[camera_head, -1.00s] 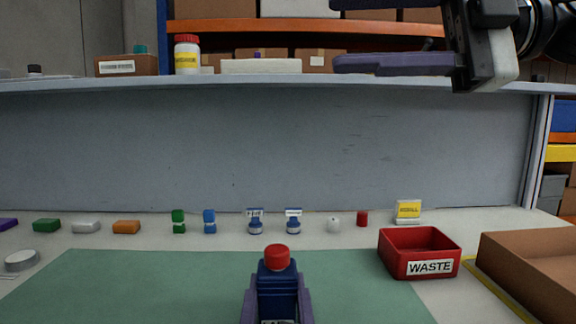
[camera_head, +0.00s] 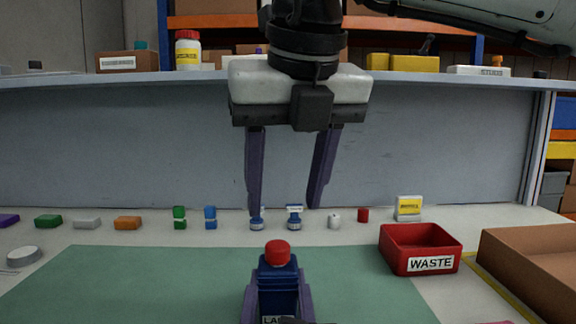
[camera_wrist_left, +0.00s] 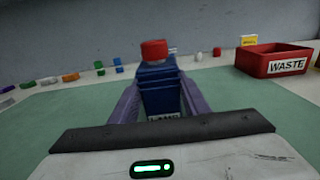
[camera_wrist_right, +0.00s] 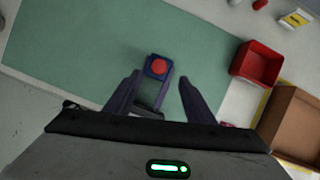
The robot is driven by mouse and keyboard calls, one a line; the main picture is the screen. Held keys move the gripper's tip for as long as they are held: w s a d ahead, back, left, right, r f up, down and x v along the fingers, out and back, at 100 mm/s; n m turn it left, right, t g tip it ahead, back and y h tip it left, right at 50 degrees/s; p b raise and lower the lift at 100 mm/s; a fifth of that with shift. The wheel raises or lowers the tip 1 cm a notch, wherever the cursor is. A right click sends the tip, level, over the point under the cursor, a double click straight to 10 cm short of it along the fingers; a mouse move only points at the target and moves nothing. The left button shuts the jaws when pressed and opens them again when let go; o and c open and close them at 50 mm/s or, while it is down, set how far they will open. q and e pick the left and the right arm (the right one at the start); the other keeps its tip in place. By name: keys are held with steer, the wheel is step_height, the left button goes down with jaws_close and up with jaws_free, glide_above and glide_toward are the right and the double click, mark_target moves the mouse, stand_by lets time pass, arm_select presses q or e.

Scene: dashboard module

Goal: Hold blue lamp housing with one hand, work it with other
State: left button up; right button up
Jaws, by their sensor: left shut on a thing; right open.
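The blue lamp housing (camera_head: 277,286) has a red cap (camera_head: 277,251) on top and stands upright at the front of the green mat. My left gripper (camera_head: 278,300) is shut on the housing, with its purple fingers on both sides; the left wrist view shows the housing (camera_wrist_left: 160,92) between them. My right gripper (camera_head: 285,208) points down, open and empty, above and behind the housing in the head view. In the right wrist view the red cap (camera_wrist_right: 159,67) lies ahead between the open fingers (camera_wrist_right: 157,82). The housing's lower part is hidden.
A red WASTE bin (camera_head: 420,250) and a cardboard box (camera_head: 530,262) stand on the right. Small coloured parts line the back of the table, including a green one (camera_head: 179,218) and a blue one (camera_head: 210,218). The green mat (camera_head: 150,285) is clear left of the housing.

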mark_target(278, 244)
steer(key=x, duration=0.8)
steer(key=shift+f, duration=0.15)
steer(key=c, duration=1.1)
steer(key=shift+c, duration=0.2)
steer(key=shift+r, duration=3.1)
arm_select(q)
steer(key=o, duration=1.5)
